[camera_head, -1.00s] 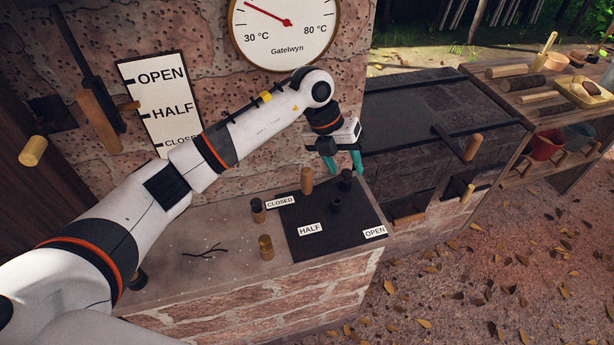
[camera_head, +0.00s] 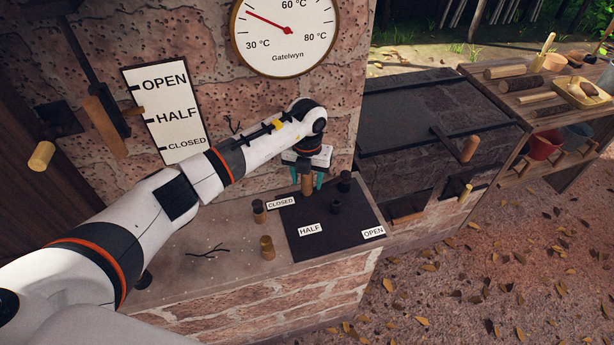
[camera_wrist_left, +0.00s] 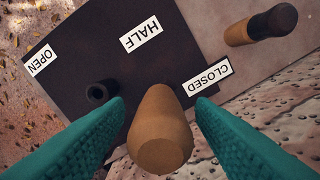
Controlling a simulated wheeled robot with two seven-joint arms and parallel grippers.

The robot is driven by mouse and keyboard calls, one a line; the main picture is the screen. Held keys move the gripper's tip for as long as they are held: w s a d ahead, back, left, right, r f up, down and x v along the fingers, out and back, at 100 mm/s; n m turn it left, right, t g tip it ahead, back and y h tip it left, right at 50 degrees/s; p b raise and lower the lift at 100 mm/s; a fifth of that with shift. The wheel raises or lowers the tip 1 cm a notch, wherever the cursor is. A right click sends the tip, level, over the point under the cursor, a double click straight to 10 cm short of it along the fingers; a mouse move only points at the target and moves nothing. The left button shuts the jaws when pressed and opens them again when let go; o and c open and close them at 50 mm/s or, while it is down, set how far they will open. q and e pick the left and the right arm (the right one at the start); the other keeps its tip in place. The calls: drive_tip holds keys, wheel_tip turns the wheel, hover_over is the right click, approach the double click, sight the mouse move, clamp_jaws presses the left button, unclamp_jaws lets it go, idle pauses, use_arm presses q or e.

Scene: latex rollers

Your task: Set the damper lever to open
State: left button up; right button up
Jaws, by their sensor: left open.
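The lever's upright wooden handle (camera_head: 307,184) stands at the back of a dark plate (camera_head: 312,250), nearest the CLOSED label (camera_head: 281,202). The HALF label (camera_head: 310,230) and OPEN label (camera_head: 373,232) lie further along the plate's front. My left gripper (camera_head: 308,181) is open, with its teal fingers on either side of the handle. In the left wrist view the rounded wooden handle (camera_wrist_left: 160,130) stands between the spread fingers, with visible gaps at the fingertips. The handle's lower part is hidden there. My right gripper is not in view.
A brick wall with a sign (camera_head: 168,115) rises behind; a dark stove top (camera_head: 440,110) lies right.

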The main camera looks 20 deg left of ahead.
use_arm(q)
drive_tip(key=shift+f, duration=0.4)
drive_tip(key=shift+c, duration=0.5)
clamp_jaws()
